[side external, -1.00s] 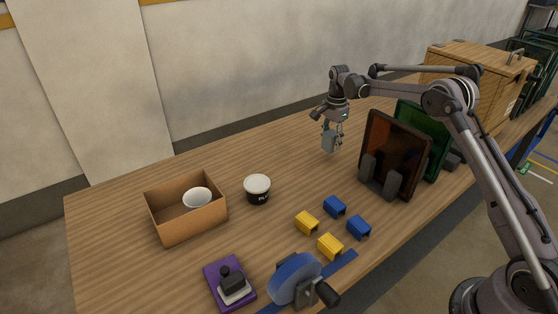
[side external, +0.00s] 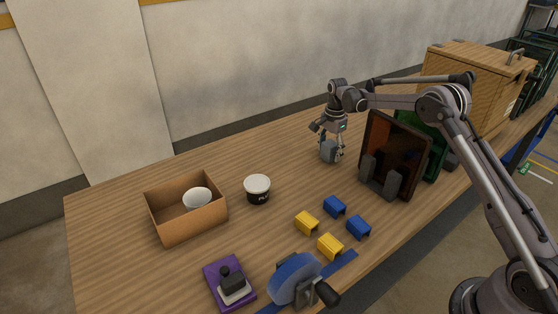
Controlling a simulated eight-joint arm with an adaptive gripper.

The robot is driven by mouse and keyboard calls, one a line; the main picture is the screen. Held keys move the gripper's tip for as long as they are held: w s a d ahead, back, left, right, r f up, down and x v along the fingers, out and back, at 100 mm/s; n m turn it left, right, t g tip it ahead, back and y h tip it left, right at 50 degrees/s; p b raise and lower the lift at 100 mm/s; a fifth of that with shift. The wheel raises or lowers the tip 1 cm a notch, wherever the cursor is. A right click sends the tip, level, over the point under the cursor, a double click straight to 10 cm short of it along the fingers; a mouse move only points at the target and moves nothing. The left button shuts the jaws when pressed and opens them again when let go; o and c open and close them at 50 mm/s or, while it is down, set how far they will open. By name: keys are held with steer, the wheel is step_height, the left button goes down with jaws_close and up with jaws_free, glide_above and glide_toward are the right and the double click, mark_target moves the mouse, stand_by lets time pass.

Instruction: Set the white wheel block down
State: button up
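My gripper (side external: 333,143) points down over the back middle of the table, left of the dark upright bin. Its fingers are around a small grey block (side external: 329,151) and appear closed on it. The block looks grey rather than white, and no wheel can be made out on it at this size. It is upright, at or just above the tabletop; I cannot tell whether it touches.
The brown-black bin (side external: 404,142) stands close on the right, a green bin (side external: 434,150) behind it. Blue blocks (side external: 335,206) and yellow blocks (side external: 307,222) lie in front. A tub (side external: 257,190) and cardboard box (side external: 190,223) stand left. The wood around the block is clear.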

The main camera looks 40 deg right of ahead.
mark_target(331, 143)
steer(key=shift+r, duration=0.1)
step_height(331, 143, up, 11)
steer(key=shift+r, duration=0.2)
steer(key=s+a+r+n+t, duration=0.4)
steer(key=s+a+r+n, duration=0.5)
steer(key=s+a+r, duration=0.4)
steer(key=s+a+f+n+t, duration=0.1)
steer(key=s+a+f+n, duration=0.1)
steer(key=s, duration=0.7)
steer(key=s+a+f+n+t, duration=0.1)
steer(key=s+f+n+t, duration=0.1)
steer(key=s+f+n, duration=0.3)
steer(key=shift+s+a+f+n, duration=0.35)
steer(key=shift+s+n, duration=0.65)
steer(key=shift+s, duration=1.4)
steer(key=shift+r, duration=0.1)
